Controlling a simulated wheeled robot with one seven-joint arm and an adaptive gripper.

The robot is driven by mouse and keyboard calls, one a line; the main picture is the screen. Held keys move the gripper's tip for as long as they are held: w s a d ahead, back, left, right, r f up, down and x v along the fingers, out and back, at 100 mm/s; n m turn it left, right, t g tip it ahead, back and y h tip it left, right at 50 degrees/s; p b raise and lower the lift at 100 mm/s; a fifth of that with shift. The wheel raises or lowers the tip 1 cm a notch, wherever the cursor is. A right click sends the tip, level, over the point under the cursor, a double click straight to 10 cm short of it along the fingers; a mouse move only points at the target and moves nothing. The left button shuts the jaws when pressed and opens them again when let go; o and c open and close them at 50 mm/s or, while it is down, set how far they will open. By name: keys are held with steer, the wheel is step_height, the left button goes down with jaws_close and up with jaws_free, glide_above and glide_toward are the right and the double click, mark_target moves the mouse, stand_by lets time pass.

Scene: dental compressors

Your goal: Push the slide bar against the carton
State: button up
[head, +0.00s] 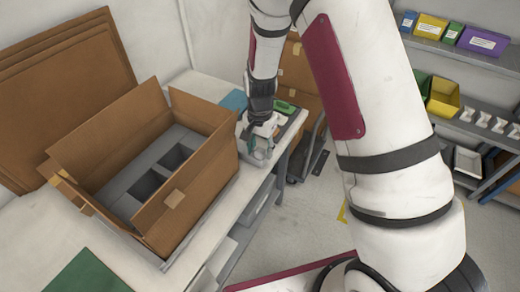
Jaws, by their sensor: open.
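The open brown carton (208,118) stands on the white table at left, flaps raised, with a grey insert with dark rectangular pockets inside. A thin light grey strip (201,228) runs along the foot of its right side. I cannot tell whether this strip is the slide bar or whether it touches the carton. My gripper (256,143) points down at the far right of the carton, over a small light tray (255,157) at the table edge. It is open and apart from the carton. Its fingertips are small and partly lost among the tray's contents.
Flat brown cardboard sheets (65,95) lean on the wall behind the carton. A green mat (85,275) lies at the table's front. A green item (286,107) lies beyond my gripper. Another brown box (300,75) stands behind my arm. Shelves with colored bins (443,97) stand at right.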

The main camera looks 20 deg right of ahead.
step_height(320, 180, up, 11)
stand_by(0.3)
steer(key=shift+c, duration=0.2)
